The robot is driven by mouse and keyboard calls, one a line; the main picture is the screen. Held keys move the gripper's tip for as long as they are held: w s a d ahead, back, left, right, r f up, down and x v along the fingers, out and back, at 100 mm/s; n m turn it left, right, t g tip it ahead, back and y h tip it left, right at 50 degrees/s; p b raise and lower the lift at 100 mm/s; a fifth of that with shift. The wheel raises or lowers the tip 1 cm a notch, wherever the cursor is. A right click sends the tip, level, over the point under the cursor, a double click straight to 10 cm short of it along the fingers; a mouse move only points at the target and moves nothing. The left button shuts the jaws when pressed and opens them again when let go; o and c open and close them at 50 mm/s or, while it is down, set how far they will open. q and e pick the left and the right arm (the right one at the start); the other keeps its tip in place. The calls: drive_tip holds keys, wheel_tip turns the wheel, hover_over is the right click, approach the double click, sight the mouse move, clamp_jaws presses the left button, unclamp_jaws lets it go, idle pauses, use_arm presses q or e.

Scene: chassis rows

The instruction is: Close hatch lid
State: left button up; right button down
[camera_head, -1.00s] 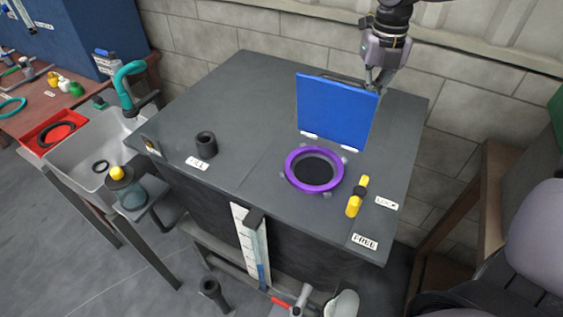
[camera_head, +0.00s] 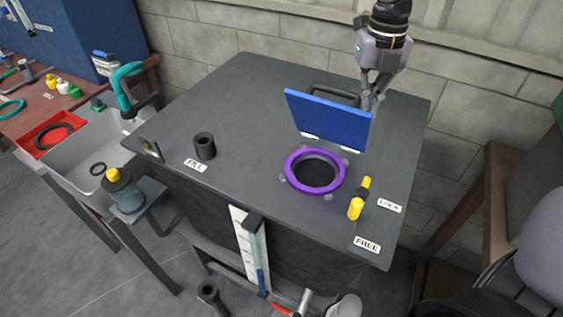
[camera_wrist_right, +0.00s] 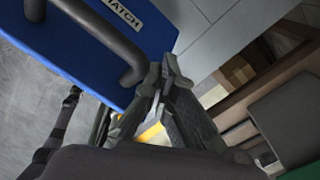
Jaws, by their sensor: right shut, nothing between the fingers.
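The blue hatch lid (camera_head: 327,122) stands raised on its hinges behind the purple ring (camera_head: 289,170) around the dark round opening, and it leans forward over the ring's back side. Its dark handle (camera_head: 334,95) shows behind its top edge. In the right wrist view the lid (camera_wrist_right: 75,45) shows its HATCH label and the handle (camera_wrist_right: 110,38). My right gripper (camera_head: 374,106) is shut and empty behind the lid's right edge. In the wrist view its fingertips (camera_wrist_right: 155,88) are close by the lid's edge and the handle's end; I cannot tell whether they touch. My left gripper is not in view.
A yellow latch (camera_head: 356,208) stands right of the ring, between the LOCK (camera_head: 389,207) and FREE (camera_head: 367,244) labels. A black filler neck (camera_head: 204,146) stands on the tank top at left. The top between them is clear.

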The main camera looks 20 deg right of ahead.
wheel_tip(320, 180, up, 6)
drive_tip(key=p, duration=0.3)
drive_tip(key=shift+a, duration=0.2)
drive_tip(key=shift+w+r, duration=0.1)
idle(0.8)
